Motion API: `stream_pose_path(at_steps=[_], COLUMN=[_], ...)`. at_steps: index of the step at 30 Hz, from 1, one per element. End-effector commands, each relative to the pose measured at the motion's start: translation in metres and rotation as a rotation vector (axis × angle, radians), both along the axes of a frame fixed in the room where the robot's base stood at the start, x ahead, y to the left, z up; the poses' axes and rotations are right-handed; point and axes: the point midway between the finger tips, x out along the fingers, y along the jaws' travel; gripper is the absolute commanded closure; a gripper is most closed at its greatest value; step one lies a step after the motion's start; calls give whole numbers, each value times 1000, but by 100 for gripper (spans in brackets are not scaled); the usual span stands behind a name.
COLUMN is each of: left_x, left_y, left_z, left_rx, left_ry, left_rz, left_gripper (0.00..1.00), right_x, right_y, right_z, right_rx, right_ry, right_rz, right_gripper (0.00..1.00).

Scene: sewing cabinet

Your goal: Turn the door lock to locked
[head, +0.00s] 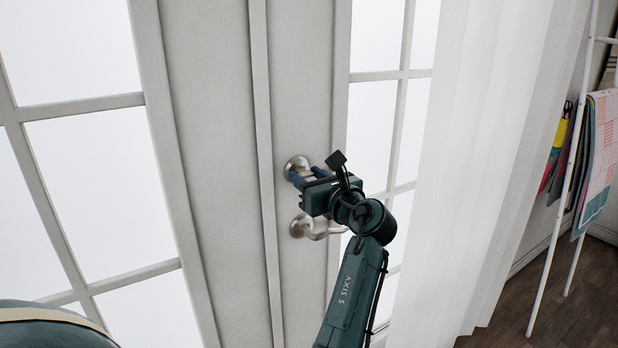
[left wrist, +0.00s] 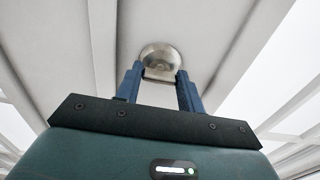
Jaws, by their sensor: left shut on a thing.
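The door lock (head: 297,166) is a round, silvery metal piece on the white door, above the door handle (head: 309,228). My left gripper (head: 296,178) is at the lock, with its blue fingers on the lock's turning part. In the left wrist view the lock's round plate (left wrist: 160,57) shows just past the fingertips, and the fingers (left wrist: 159,80) are shut on its thumb-turn. The gripper hides most of the thumb-turn, so its exact angle cannot be told. My right gripper is not in view.
The door handle juts out just below my gripper. A sheer white curtain (head: 480,150) hangs to the right of the door. A white ladder rack (head: 560,180) with hanging cloths (head: 600,150) stands at the far right, over a dark wood floor (head: 545,285).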

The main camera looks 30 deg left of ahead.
Motion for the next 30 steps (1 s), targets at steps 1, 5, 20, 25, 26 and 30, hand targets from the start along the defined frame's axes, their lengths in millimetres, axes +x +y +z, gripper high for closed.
stream_pose_path(at_steps=[1,5,20,25,26,30], left_x=[0,0,-1,-1,-1,-1], left_y=[0,0,0,1,1,1], left_z=[0,0,1,1,1,0], left_rx=[0,0,-81,-149,-162,-222], left_ry=[0,0,-163,-299,-325,-443], left_rz=[0,0,0,1,1,0], left_gripper=[78,85,85,85,85,85], right_x=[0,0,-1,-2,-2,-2], right_y=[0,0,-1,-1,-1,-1], right_z=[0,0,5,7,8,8], right_rx=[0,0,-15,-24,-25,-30], right_ry=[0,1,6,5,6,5], right_rz=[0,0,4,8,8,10], right_gripper=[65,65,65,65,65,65])
